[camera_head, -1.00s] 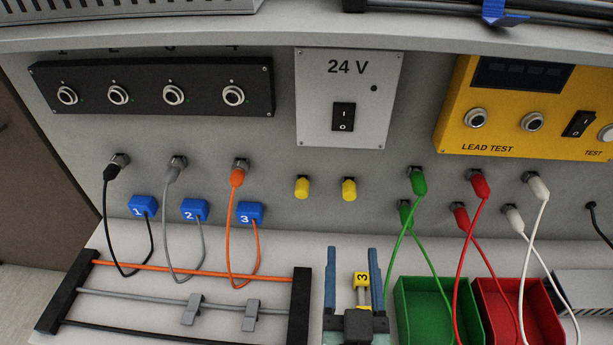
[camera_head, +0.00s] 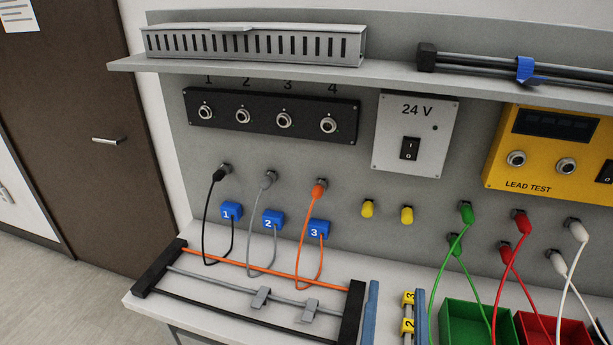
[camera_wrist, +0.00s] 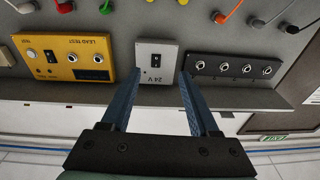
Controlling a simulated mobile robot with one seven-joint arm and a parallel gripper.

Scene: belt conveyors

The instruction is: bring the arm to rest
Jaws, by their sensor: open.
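My gripper (camera_wrist: 159,77) shows in the wrist view as two long blue fingers on a dark palm. The fingers stand wide apart with nothing between them. Behind the gap is the grey 24 V switch box (camera_wrist: 156,60), which appears upside down and apart from the fingers. In the head view, two blue bars at the bottom edge match the colour of my fingers, but I cannot tell for sure that they are mine. The rest of my arm is not clearly visible.
Black socket panel (camera_head: 270,115), yellow lead tester (camera_head: 540,155) and plugged cables line the wall. A cable rack (camera_head: 352,310), yellow number tags (camera_head: 408,298), a green bin (camera_head: 475,320) and a red bin (camera_head: 545,325) are on the bench. Floor (camera_head: 80,285) is open at left.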

